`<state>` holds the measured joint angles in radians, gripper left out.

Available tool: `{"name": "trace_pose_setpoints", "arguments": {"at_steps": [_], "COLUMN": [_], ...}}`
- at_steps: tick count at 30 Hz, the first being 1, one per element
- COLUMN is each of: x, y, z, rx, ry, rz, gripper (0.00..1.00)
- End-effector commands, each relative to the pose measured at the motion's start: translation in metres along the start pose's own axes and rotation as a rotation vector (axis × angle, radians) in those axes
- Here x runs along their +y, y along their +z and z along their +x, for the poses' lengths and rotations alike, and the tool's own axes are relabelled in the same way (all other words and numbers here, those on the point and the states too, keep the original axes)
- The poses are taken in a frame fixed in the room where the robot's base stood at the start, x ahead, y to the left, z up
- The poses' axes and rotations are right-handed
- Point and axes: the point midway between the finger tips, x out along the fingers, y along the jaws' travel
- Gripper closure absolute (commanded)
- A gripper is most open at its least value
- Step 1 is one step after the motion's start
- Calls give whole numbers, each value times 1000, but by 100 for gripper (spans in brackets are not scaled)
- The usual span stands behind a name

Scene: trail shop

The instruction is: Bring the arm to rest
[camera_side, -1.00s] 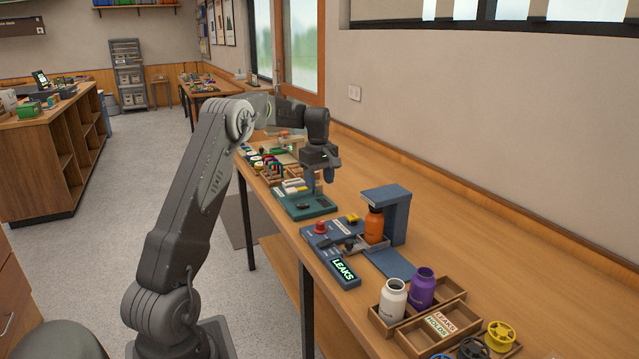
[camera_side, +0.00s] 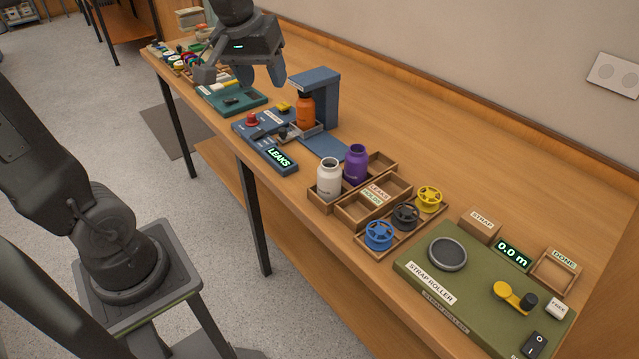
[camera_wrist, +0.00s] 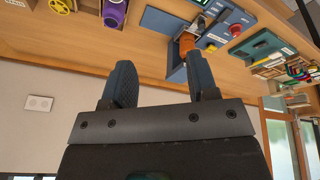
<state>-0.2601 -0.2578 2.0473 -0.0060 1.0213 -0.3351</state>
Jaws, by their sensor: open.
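My gripper (camera_side: 241,76) is open, its two dark fingers spread apart with nothing between them. In the side view it hangs above the bench near the teal tray (camera_side: 252,99), to the left of the blue press-like stand (camera_side: 322,97). In the wrist view the gripper (camera_wrist: 162,75) also shows empty, with the bench beyond its fingers. An orange bottle (camera_side: 305,110) stands upright under the blue stand.
A white bottle (camera_side: 328,178) and a purple bottle (camera_side: 355,164) stand in a wooden tray. A blue panel reads LEAKS (camera_side: 279,158). Several spools, one yellow (camera_side: 429,198), lie before a green strap roller (camera_side: 465,293). The bench strip along the wall (camera_side: 420,130) is clear.

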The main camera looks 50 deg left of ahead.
Motion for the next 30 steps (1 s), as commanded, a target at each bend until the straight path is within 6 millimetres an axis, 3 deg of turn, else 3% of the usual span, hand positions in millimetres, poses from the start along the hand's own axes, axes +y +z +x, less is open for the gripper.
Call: {"name": "trace_pose_setpoints", "arguments": {"at_steps": [1,6,12,16,30], "x": [5,7,2,0,0], "y": [27,97,142,150,150], "z": [-8,-13,-8,-6,-6], "rx": [23,86,135,143,142], "ry": [23,81,120,127,126], "rz": [93,360,543,579,577], "gripper": [46,46,46,46,46]}}
